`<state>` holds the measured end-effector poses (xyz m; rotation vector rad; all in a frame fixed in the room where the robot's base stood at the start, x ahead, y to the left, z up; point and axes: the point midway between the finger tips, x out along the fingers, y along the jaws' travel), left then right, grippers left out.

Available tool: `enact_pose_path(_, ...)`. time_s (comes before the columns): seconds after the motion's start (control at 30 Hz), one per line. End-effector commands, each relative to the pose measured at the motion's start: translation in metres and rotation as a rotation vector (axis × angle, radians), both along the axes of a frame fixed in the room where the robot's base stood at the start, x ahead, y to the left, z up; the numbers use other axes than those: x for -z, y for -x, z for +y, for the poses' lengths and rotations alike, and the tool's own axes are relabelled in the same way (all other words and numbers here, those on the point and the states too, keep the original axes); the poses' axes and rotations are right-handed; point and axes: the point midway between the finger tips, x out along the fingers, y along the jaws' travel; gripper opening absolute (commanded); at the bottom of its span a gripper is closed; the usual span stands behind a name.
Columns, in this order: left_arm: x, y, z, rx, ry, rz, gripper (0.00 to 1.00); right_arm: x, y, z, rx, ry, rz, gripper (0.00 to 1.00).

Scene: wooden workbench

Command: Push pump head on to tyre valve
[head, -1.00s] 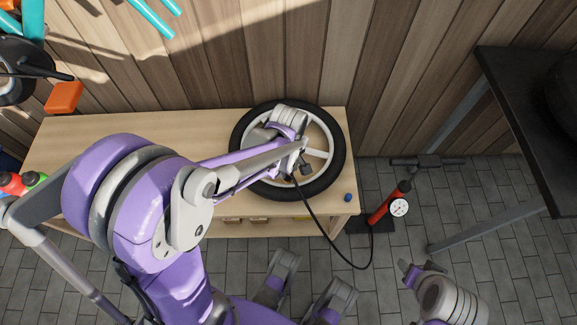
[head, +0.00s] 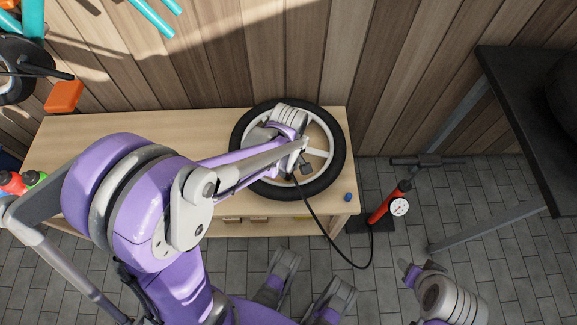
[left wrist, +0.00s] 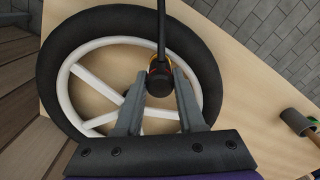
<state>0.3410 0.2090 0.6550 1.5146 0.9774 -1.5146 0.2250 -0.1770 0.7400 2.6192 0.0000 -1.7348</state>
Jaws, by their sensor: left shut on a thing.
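The wheel with black tyre (head: 338,160) and white spokes lies flat on the bench; it fills much of the left wrist view (left wrist: 62,75). My left gripper (head: 303,170) is over the wheel's lower right inner part. In the left wrist view its fingers (left wrist: 159,88) are closed on the dark pump head (left wrist: 160,80), which has a yellow-orange edge. A black hose (head: 325,235) runs from the head to the red pump (head: 388,207) on the floor. The valve is hidden, so I cannot tell whether the head touches it. My right gripper (head: 411,274) is low at the right, away from the wheel.
The wooden bench (head: 130,125) has clear room left of the wheel. A dark table (head: 525,120) stands at the right. The plank wall is close behind the bench.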

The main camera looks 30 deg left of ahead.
Motion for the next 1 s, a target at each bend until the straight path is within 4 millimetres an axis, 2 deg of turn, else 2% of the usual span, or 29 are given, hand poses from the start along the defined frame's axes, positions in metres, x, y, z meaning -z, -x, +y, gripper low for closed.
enact_pose_path(0.6, 0.012, 0.000, 0.000, 0.000, 0.000, 0.000, 0.00, 0.011, -0.001, 0.000, 0.000, 0.000, 0.004, 0.56)
enact_pose_path(0.63, 0.013, 0.000, 0.000, 0.000, 0.000, 0.000, 0.40, 0.011, -0.001, 0.000, 0.000, 0.000, 0.004, 0.56)
enact_pose_path(0.7, 0.012, 0.000, 0.000, 0.000, 0.000, 0.000, 0.51, 0.010, -0.001, 0.000, 0.000, 0.000, 0.004, 0.56)
enact_pose_path(1.0, 0.011, 0.000, 0.000, 0.000, 0.000, 0.000, 0.51, 0.009, -0.001, 0.000, 0.000, 0.000, 0.003, 0.56)
